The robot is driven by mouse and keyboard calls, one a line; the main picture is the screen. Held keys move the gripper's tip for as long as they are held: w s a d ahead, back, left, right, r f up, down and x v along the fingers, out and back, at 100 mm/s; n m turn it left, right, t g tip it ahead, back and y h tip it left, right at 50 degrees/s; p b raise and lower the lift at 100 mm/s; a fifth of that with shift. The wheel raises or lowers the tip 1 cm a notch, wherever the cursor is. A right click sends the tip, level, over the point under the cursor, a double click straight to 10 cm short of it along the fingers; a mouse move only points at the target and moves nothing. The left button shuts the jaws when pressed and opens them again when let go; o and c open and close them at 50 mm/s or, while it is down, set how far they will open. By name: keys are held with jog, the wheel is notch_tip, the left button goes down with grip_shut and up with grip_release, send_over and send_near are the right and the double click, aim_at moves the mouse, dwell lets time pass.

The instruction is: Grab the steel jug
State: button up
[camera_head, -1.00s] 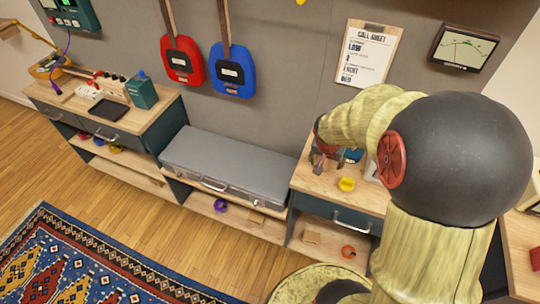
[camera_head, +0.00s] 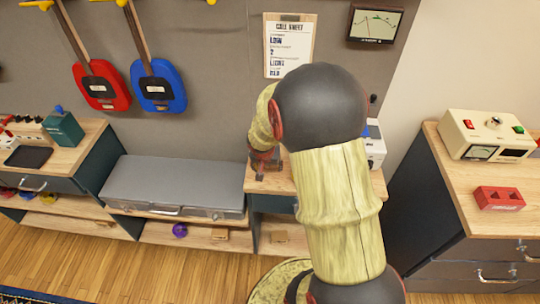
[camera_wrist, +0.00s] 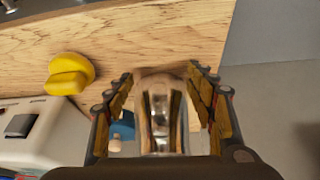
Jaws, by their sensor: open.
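The steel jug (camera_wrist: 160,112) shows in the wrist view as a shiny, rounded metal body between the two fingers of my gripper (camera_wrist: 162,80). The fingers are open, one on each side of it, with a small gap visible on both sides. Its lower part is hidden by my gripper's body. In the head view my gripper (camera_head: 264,160) is low over the wooden top (camera_head: 268,184) of the middle cabinet, and my arm covers much of that top. I cannot make out the jug in the head view.
A yellow object (camera_wrist: 70,73), a white device (camera_wrist: 42,130) and a blue item (camera_wrist: 123,127) lie close to the jug. A grey case (camera_head: 172,183) sits left of the cabinet. At right, a cabinet bears a cream instrument (camera_head: 487,134) and a red block (camera_head: 497,198).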

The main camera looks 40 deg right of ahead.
jog(key=shift+r, duration=0.1)
jog(key=shift+c, duration=0.6)
grip_shut()
dwell(0.6)
